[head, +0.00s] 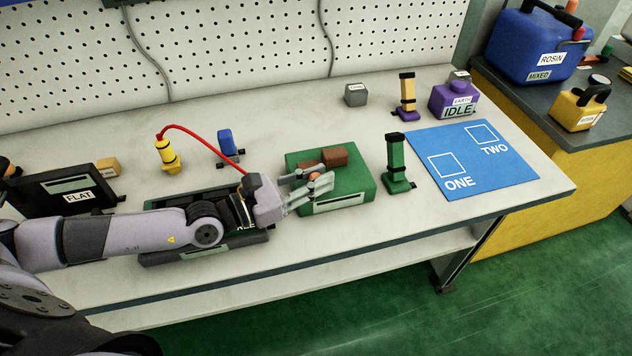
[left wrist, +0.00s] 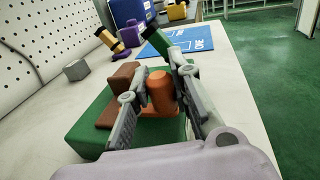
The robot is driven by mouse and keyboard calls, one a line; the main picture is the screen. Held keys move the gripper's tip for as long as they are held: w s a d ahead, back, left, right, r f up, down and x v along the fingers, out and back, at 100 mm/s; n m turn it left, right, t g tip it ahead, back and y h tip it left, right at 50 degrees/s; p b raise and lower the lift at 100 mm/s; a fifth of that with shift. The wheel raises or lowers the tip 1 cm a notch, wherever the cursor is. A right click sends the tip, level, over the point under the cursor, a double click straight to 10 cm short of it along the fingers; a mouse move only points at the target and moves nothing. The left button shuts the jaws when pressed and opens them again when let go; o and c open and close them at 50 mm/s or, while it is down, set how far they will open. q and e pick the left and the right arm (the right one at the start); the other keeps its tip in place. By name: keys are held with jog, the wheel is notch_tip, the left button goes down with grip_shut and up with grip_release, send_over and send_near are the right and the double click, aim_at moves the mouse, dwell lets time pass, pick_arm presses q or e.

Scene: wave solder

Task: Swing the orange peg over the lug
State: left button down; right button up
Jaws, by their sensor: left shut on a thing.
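The orange peg (head: 314,176) is between the fingers of my left gripper (head: 322,184), over the green block (head: 362,186). In the left wrist view the orange peg (left wrist: 160,92) stands between both fingers, and the gripper is shut on it. Brown pieces (head: 334,155) lie on top of the green block, beside the peg; they also show in the left wrist view (left wrist: 122,78). I cannot tell which part is the lug. My right gripper is not in view.
A green post (head: 395,165) stands right of the green block, near a blue mat (head: 470,170) marked ONE and TWO. A yellow tool (head: 168,157) with a red cord stands at the left. A dark tray (head: 165,258) lies under my left arm. The bench's front right is clear.

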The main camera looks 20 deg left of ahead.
pick_arm(q)
jog(key=shift+r, duration=0.1)
jog(key=c, duration=1.4)
grip_release()
jog(key=shift+s+a, duration=0.2)
jog(key=v, duration=1.1)
jog(key=shift+s+a, duration=0.15)
jog(key=shift+a, duration=0.05)
